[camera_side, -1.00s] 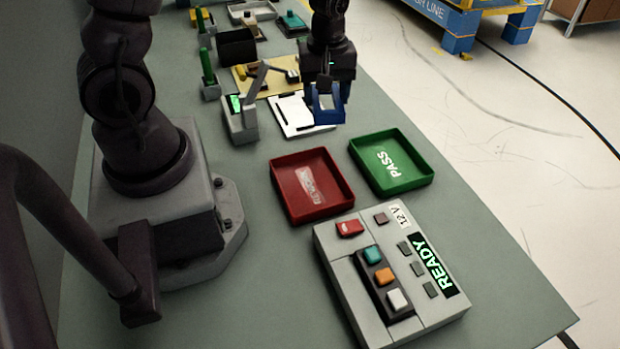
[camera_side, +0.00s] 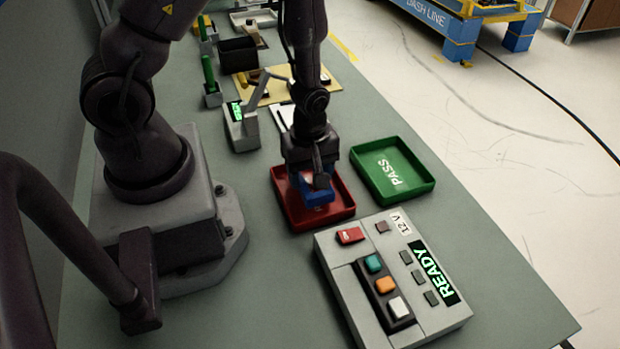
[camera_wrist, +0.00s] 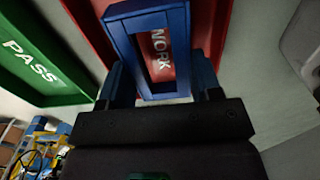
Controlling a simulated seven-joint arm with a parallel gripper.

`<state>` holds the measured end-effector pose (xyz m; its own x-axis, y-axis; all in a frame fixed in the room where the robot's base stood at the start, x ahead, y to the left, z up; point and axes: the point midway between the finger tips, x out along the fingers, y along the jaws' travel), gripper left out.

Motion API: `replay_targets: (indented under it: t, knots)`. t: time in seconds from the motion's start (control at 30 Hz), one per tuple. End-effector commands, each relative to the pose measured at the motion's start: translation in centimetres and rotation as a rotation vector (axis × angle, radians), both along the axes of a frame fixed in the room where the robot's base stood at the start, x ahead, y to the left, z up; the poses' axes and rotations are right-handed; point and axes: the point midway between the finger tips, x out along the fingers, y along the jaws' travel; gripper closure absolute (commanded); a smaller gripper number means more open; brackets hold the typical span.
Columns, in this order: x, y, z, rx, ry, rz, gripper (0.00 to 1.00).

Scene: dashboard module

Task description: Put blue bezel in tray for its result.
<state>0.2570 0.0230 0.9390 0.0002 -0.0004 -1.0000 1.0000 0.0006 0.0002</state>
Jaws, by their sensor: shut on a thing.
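The blue bezel (camera_side: 318,197) is a rectangular frame held in my gripper (camera_side: 314,182) over the red tray (camera_side: 285,212). In the wrist view the blue bezel (camera_wrist: 122,40) sits between the two fingers of my gripper (camera_wrist: 162,85), which are shut on it. Through its opening I see white lettering on the floor of the red tray (camera_wrist: 208,25). I cannot tell whether the bezel touches the tray floor. The green tray (camera_side: 422,182), marked PASS, is empty to the right of the red one; it also shows in the wrist view (camera_wrist: 50,92).
A grey control box (camera_side: 345,285) with coloured buttons and a READY display stands in front of the trays. A small tester with a green screen (camera_side: 240,130) and lever stands behind. My arm partly hides a white plate (camera_side: 283,117).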

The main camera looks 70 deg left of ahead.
Motion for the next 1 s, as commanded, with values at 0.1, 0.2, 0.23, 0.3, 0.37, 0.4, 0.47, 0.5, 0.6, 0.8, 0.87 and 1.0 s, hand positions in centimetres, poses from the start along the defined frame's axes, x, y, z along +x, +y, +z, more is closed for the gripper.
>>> replay_targets:
  t: [0.1, 0.2, 0.23, 0.3, 0.37, 0.4, 0.47, 0.5, 0.6, 0.8, 0.87, 1.0]
  knots:
    - [-0.1, 0.0, -1.5, 0.0, 0.003, -0.001, 0.68]
    - [0.0, 0.0, -2.0, 0.0, 0.0, -0.001, 0.68]
    - [0.0, 0.0, -2.0, 0.0, 0.0, -0.001, 0.68]
    - [0.0, 0.0, -2.0, 0.0, -0.001, -0.001, 0.68]
    - [0.0, 0.0, -2.0, 0.0, -0.001, -0.001, 0.68]
    - [0.0, 0.0, -2.0, 0.0, -0.001, -0.001, 0.68]
    - [0.0, 0.0, -2.0, 0.0, -0.001, -0.001, 0.68]
    - [0.0, 0.0, -2.1, 0.0, 0.0, -0.001, 0.68]
    - [0.0, 0.0, -2.3, 0.0, -0.001, -0.001, 0.32]
    - [0.0, 0.0, -2.2, 0.0, 0.0, -0.001, 0.16]
    - [0.0, 0.0, -2.2, 0.0, 0.0, -0.001, 0.16]
    - [0.0, 0.0, -2.1, 0.0, -0.001, -0.001, 0.16]
